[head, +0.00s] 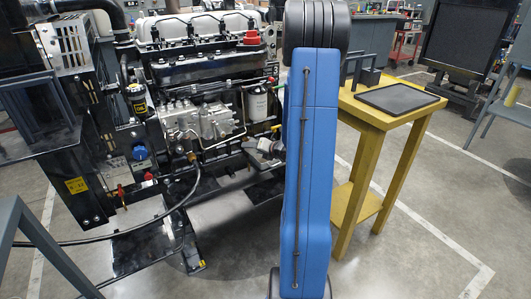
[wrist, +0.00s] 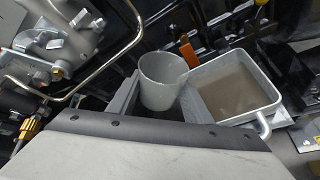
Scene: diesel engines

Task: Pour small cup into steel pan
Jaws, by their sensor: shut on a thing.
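The small cup (wrist: 163,75) is pale grey and shows near the middle of the wrist view. My gripper (wrist: 160,98) is shut on it, with one grey finger on each side. The cup looks roughly upright; its contents cannot be made out. The steel pan (wrist: 276,101) is a rectangular tray with a pale rim, just right of the cup, and brownish content shows inside it. The right finger lies close to the pan's left edge; I cannot tell whether they touch. In the head view, my blue arm hides most of this area, and I cannot make out the cup or pan.
The diesel engine (head: 205,75) stands close behind, with a metal pipe (wrist: 105,72) at the left of the wrist view. An orange part (wrist: 188,52) stands behind the cup and pan. A yellow table (head: 377,118) holds a dark tray (head: 398,99) at right. Floor is clear at front right.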

